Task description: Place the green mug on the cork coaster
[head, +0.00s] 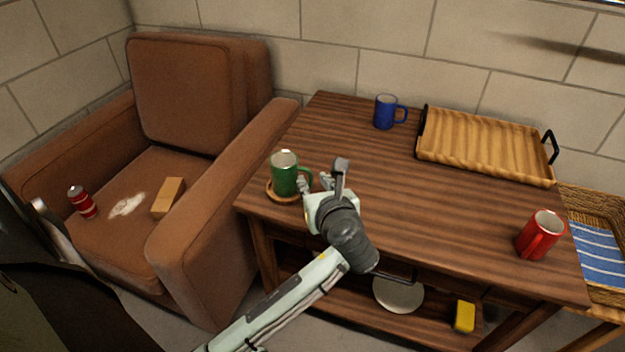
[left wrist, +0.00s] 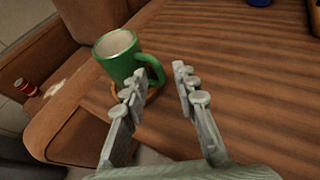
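The green mug (head: 284,174) stands upright on the round cork coaster (head: 272,190) at the table's left edge, with its handle to the right. My left gripper (head: 325,181) is just right of the mug. Its fingers (left wrist: 158,82) are spread apart with nothing held between them; the handle is close to the left finger, and I cannot tell if they touch. My right gripper is not in view.
On the table (head: 400,210) are a blue mug (head: 384,112), a wooden tray (head: 485,145) with black handles and a red mug (head: 538,236). A brown armchair (head: 210,240) is close on the left. The table's middle is clear.

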